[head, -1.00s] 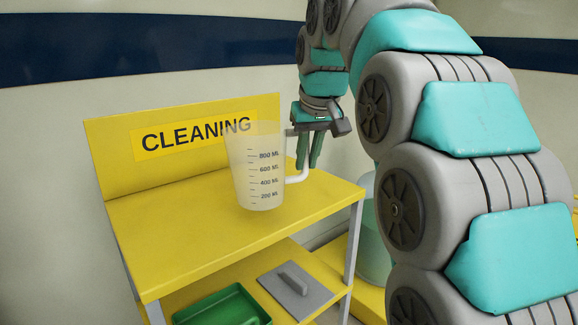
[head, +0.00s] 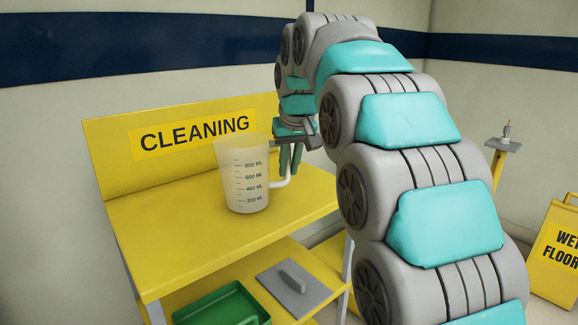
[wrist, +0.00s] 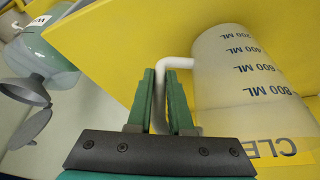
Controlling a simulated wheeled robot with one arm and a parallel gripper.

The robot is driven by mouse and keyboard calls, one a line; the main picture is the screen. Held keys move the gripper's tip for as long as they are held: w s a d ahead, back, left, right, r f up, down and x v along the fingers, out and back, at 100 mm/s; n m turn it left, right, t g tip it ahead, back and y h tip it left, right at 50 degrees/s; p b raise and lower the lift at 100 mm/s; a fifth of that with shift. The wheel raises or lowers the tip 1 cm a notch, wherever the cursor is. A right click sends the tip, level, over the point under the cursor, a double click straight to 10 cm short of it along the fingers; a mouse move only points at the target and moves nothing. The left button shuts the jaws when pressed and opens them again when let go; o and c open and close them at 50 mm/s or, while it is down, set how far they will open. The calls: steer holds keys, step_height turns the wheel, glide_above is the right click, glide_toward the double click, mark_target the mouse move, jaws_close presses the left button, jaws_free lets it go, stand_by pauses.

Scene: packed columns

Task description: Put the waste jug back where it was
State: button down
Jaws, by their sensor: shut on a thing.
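The waste jug (head: 243,180) is a translucent, pale measuring jug with ML marks and a white side handle. In the head view it is upright over the top shelf of the yellow cleaning cart (head: 160,240). I cannot tell whether its base touches the shelf or hangs just above it. My gripper (head: 291,165) is on the jug's right side, its green fingers shut on the handle. In the wrist view the fingers (wrist: 160,85) close around the white handle, with the jug (wrist: 235,90) to the right.
A wet floor sign (head: 558,255) stands at right. In the wrist view a pale green labelled container (wrist: 50,55) shows at upper left. The top shelf's left part is clear.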

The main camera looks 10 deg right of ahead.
steer(key=shift+f, duration=0.2)
steer(key=shift+f, duration=0.15)
steer(key=c, duration=0.8)
jaws_free()
steer(key=shift+p+v, duration=0.8)
steer(key=shift+v, duration=5.45)
steer(key=shift+w, duration=0.2)
steer(key=s+d+f+g, duration=0.2)
steer(key=s+f, duration=0.9)
steer(key=s, duration=0.1)
steer(key=s+d+f+m+g, duration=0.1)
steer(key=s+d+f+g, duration=0.1)
steer(key=s+f, duration=0.9)
steer(key=s+d+f+m+g, duration=0.1)
steer(key=s+d+f+g, duration=0.1)
steer(key=s+f, duration=0.9)
steer(key=shift+s+d+f+h, duration=0.15)
steer(key=shift+s+d, duration=0.05)
steer(key=shift+s, duration=0.4)
steer(key=shift+s+d+f+h, duration=0.1)
steer(key=shift+s+d, duration=0.1)
steer(key=shift+s, duration=0.35)
steer(key=shift+s+d+f+h, duration=0.15)
steer(key=shift+s+d, duration=0.1)
steer(key=shift+s, duration=0.35)
